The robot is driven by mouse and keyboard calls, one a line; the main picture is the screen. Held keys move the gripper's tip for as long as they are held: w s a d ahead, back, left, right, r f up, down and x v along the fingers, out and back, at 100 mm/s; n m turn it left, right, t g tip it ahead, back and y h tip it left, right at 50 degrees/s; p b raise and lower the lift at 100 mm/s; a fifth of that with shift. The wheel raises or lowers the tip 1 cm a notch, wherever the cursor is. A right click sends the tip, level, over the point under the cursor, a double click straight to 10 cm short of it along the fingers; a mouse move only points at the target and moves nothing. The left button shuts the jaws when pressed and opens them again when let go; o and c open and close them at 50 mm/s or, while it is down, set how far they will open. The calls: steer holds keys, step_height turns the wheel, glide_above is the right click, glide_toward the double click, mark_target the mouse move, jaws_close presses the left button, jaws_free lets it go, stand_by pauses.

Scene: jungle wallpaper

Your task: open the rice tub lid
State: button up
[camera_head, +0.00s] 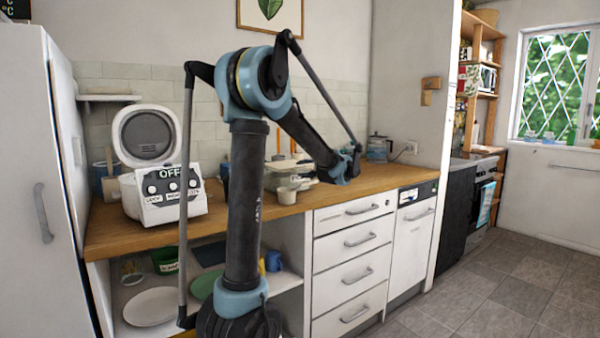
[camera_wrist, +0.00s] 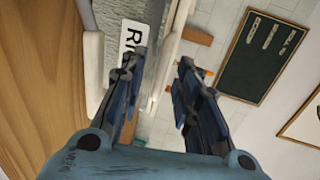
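The rice tub (camera_head: 284,167) is a pale, box-like container on the wooden counter, partly hidden behind my arm in the head view. In the wrist view the tub (camera_wrist: 110,28) lies sideways in the picture, with a white label starting "RI". Its pale lid edge (camera_wrist: 177,38) shows right of the label. My gripper (camera_wrist: 161,60) is open, its two blue-grey fingers apart with nothing seen between them. The left finger overlaps the label and the right finger is just past the lid edge. I cannot tell whether either finger touches. The lid looks closed.
A white rice cooker (camera_head: 160,185) stands with its lid up at the left of the counter (camera_head: 400,180). A kettle-like pot (camera_head: 378,148) is further right. A dark board (camera_wrist: 262,55) hangs on the wall.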

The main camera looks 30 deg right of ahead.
steer(key=shift+x, duration=1.15)
steer(key=shift+c, duration=0.6)
jaws_close()
steer(key=shift+s+d+r, duration=0.1)
